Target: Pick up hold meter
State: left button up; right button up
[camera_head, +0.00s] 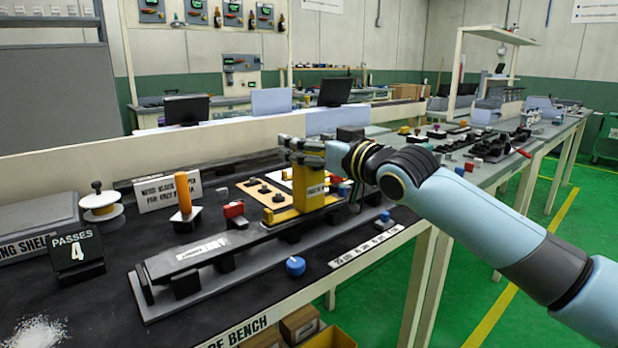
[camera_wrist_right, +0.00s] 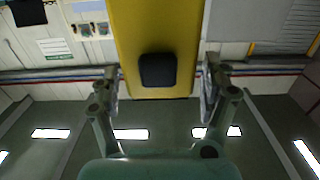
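The hold meter appears to be the yellow upright block (camera_head: 309,192) with a small label on its front. It stands over the dark rail on the bench in the head view. My right gripper (camera_head: 303,152) is at its top, reaching in from the right. In the right wrist view, the yellow body (camera_wrist_right: 158,25) with a black square lies between the two fingers of the right gripper (camera_wrist_right: 161,90). The fingers are spread, one on each side, very close to it; contact is not clear. My left gripper is not in view.
An orange-handled tool (camera_head: 184,195), a red-topped clip (camera_head: 234,210), a blue knob (camera_head: 295,266) and a "PASSES 4" sign (camera_head: 76,250) stand around the long rail (camera_head: 205,252). A wooden board (camera_head: 262,192) lies behind it. Green floor is open to the right.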

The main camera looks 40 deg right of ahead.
grip_shut()
dwell(0.3)
jog(key=shift+r, duration=0.1)
